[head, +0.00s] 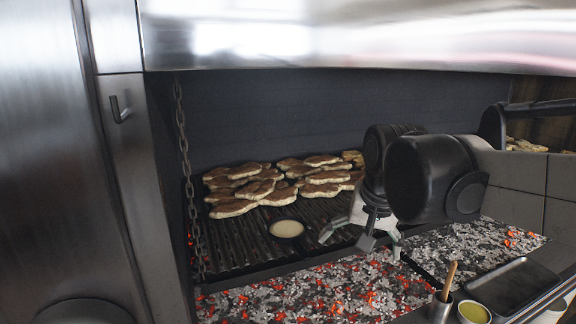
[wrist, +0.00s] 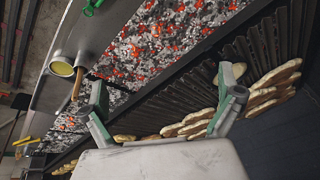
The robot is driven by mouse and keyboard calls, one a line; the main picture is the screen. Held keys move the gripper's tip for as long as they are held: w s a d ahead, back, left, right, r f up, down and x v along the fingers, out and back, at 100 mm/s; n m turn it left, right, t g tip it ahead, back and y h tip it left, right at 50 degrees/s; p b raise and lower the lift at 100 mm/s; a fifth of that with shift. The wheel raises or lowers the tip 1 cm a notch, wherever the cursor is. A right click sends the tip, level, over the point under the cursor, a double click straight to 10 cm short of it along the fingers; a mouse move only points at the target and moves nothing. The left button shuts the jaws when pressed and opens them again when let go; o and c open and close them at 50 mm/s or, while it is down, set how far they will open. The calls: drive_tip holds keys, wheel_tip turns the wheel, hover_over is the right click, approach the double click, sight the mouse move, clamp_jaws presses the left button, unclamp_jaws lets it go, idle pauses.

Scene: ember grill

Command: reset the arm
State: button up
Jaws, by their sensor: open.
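My dark arm reaches in from the right and hides the right part of the grate.
Glowing embers (head: 330,290) spread in front.

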drive_tip(key=s+d+f+n+t, duration=0.1)
drive_tip(key=s+d+f, duration=0.1)
drive_tip(key=s, duration=0.3)
drive_tip(key=s+d+f+n+t+b, duration=0.1)
drive_tip(key=s+d+f, duration=0.1)
drive_tip(key=s+f, duration=0.2)
drive_tip(key=s+d+f+t, duration=0.1)
drive_tip(key=s+f, duration=0.2)
drive_tip(key=s, duration=0.2)
drive_tip(key=shift+s+d+f+n+h, duration=0.2)
drive_tip(key=shift+s+d+n+h, duration=0.1)
drive_tip(key=shift+s+d+n, duration=0.1)
